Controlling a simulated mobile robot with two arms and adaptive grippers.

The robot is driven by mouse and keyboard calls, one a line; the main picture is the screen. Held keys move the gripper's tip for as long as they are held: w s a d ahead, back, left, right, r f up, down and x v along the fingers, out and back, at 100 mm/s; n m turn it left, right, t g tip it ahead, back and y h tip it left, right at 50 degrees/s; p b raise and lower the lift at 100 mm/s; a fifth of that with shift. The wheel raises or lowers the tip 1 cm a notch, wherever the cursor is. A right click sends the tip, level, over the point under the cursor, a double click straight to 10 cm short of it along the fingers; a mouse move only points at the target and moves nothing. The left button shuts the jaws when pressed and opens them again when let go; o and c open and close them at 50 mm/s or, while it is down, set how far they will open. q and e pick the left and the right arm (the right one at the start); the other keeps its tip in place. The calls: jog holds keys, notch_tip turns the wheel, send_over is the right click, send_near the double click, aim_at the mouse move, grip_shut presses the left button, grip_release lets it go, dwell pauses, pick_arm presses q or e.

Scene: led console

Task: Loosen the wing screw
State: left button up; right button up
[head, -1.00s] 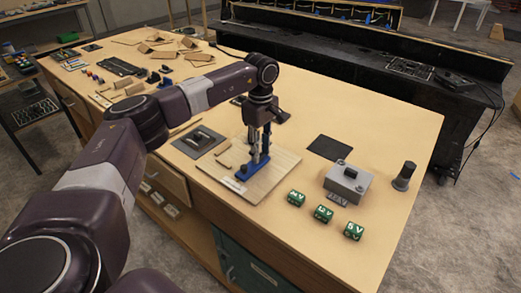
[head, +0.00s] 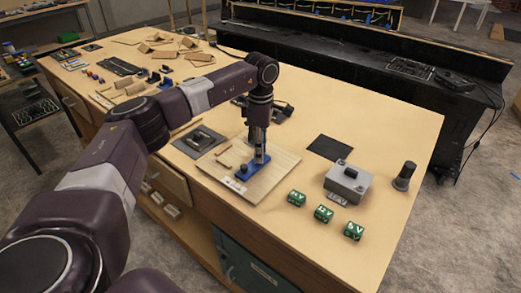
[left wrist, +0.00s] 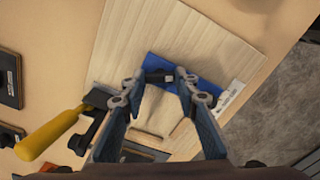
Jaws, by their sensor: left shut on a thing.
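A blue base (head: 258,161) sits on a light wooden board (head: 277,178) on the bench. It also shows in the left wrist view (left wrist: 205,92). My left gripper (head: 259,154) points straight down over the blue base. In the left wrist view its two fingertips (left wrist: 160,78) close in on a small dark piece, which appears to be the wing screw (left wrist: 160,76). The fingers hide much of it, so its turn cannot be read clearly. A dark round knob (head: 241,171) stands at the near end of the base. My right gripper is not in view.
A grey box (head: 347,184) and a dark cylinder (head: 404,176) stand to the right, with green voltage blocks (head: 323,214) in front. A yellow handle (left wrist: 50,132) lies beside the board.

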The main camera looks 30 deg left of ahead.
pick_arm(q)
jog(key=n, duration=0.4)
jog(key=shift+n, duration=0.3)
jog(key=n, duration=0.3)
jog(key=shift+n, duration=0.4)
jog(key=n, duration=0.3)
jog(key=shift+p, duration=0.35)
jog(key=n, duration=0.7)
jog(key=shift+n+p, duration=0.4)
jog(key=n, duration=0.3)
jog(key=shift+s+d+n, duration=0.1)
jog(key=shift+n, duration=0.2)
jog(key=n+p, duration=0.1)
jog(key=n, duration=0.3)
jog(key=shift+s+f+n+p, duration=0.15)
jog(key=shift+n+p, duration=0.15)
jog(key=shift+n, duration=1.3)
